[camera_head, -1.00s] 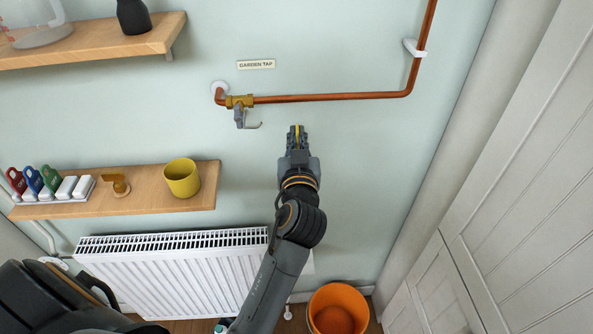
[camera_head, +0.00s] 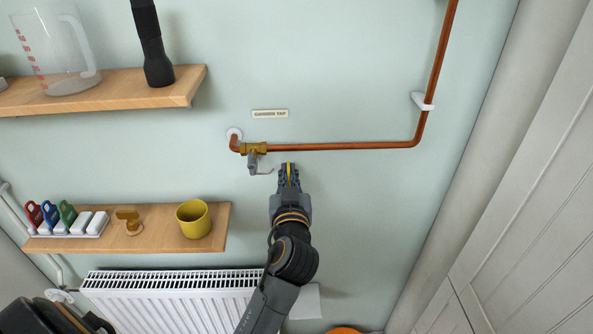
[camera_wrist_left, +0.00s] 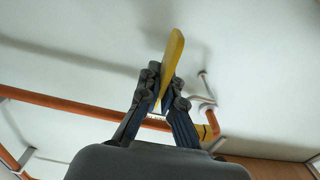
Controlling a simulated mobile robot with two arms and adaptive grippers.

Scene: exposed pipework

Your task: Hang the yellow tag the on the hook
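The yellow tag (camera_wrist_left: 173,60) is pinched between the fingertips of my left gripper (camera_wrist_left: 161,92), seen nearly edge-on in the left wrist view. In the head view only a thin yellow strip of it shows between the fingers of my left gripper (camera_head: 289,170). The hook (camera_head: 265,171) is a small bent piece beside the grey valve handle (camera_head: 252,161) under the brass tap. The tag is just right of the hook and appears apart from it; the depth between them is hard to tell. My right gripper is not in view.
A copper pipe (camera_head: 350,146) runs along the wall just above my left gripper. A radiator (camera_head: 170,300) is below. The wall to the right is clear.

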